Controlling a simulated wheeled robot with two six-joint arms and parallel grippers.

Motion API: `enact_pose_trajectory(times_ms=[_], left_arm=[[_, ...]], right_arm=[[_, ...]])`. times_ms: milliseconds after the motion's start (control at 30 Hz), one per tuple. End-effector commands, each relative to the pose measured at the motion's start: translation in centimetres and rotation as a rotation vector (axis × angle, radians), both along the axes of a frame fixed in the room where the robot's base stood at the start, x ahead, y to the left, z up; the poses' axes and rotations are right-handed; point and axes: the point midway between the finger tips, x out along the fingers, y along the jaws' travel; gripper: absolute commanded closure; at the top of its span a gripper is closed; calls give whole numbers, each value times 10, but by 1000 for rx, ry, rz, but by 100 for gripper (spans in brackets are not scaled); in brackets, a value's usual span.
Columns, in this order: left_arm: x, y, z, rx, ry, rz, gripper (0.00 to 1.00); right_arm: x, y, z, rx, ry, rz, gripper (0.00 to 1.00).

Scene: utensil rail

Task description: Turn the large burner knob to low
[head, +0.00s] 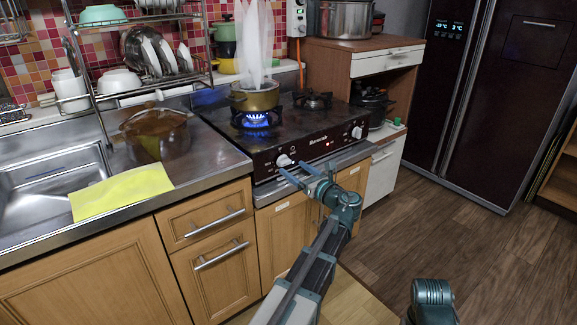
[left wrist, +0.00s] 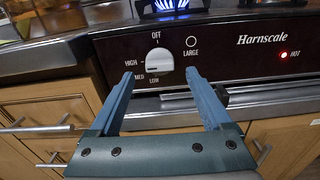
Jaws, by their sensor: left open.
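The large burner knob (left wrist: 159,61) is a white dial on the dark stove front, left of the LARGE label, with OFF above it, HIGH at left, and MED and LOW below. I cannot tell its exact setting. In the head view the knob (head: 284,160) is at the panel's left end. My left gripper (left wrist: 159,75) is open in front of the knob, one finger on each side in the picture, with nothing between them. In the head view the left gripper (head: 293,168) is just before the panel. My right gripper is out of view.
A blue flame (head: 257,118) burns under a steaming brass-coloured pot (head: 255,98) on the left burner. A second knob (head: 357,132) is at the panel's right end. A counter edge and drawer handles lie below. A glass pot (head: 158,135) and yellow cloth (head: 120,192) are at left.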

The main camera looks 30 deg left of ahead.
Motion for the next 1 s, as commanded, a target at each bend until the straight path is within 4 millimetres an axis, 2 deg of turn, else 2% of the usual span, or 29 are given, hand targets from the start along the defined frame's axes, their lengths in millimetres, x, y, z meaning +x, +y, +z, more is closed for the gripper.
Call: enact_pose_trajectory(times_ms=[100,300,667,767,1000], left_arm=[[8,18,0,0,0,2,18],[14,33,0,0,0,0,18],[15,37,0,0,0,0,18],[15,37,0,0,0,0,32],[15,36,0,0,0,0,75]], right_arm=[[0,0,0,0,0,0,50],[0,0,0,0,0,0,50],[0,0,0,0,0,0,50],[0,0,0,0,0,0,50],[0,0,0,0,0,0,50]])
